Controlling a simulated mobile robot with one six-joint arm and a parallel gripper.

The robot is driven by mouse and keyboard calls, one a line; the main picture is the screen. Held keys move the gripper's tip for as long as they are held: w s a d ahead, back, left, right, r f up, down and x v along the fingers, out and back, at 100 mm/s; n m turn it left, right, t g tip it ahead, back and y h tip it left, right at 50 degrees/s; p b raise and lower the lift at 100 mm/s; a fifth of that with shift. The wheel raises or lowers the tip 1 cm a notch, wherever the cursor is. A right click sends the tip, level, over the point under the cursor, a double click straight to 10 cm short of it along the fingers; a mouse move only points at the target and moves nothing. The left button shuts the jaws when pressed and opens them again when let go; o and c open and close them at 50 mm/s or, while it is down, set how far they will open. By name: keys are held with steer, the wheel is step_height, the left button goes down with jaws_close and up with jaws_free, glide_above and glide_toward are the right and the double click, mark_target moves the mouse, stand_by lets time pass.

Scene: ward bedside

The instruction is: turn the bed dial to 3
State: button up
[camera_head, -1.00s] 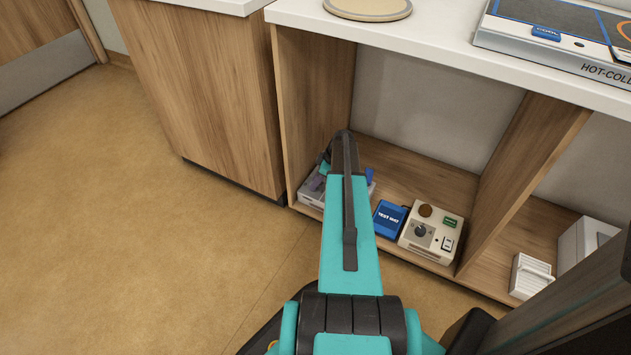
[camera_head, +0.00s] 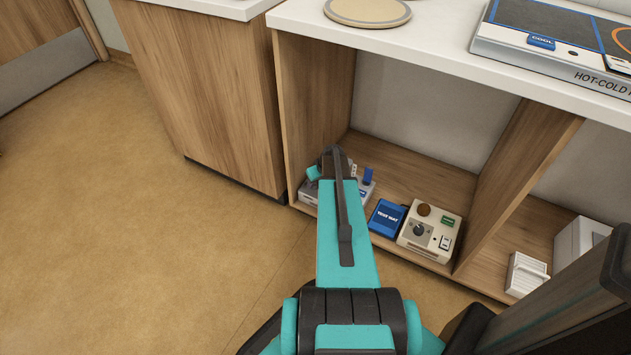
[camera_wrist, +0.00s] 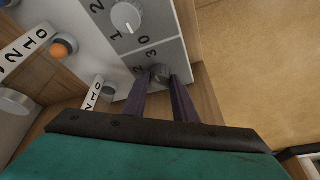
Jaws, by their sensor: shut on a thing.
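In the wrist view, the two dark fingers of my gripper (camera_wrist: 162,77) are at either side of a small dark grey dial (camera_wrist: 160,69) and shut on it. The dial is on a light grey panel (camera_wrist: 165,48), with printed figures 2, 3 and 0 beside it. Its pointer is too small and dark to read. A paler dial (camera_wrist: 127,17) with its own figures is on the same panel, apart from my fingers. In the head view, the grey control unit (camera_head: 309,192) is on the lower shelf, mostly hidden by my arm, which also hides my fingertips.
A wooden divider (camera_head: 515,180) closes the right side. The floor at left is clear.

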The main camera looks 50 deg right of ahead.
steer(key=shift+a+m, duration=0.15)
steer(key=shift+m, duration=0.35)
steer(key=o, duration=1)
steer(key=shift+h, duration=0.3)
steer(key=shift+o, duration=0.2)
steer(key=shift+r, duration=0.1)
steer(key=p+v, duration=0.3)
steer(key=v, duration=1)
steer(key=shift+r, duration=0.3)
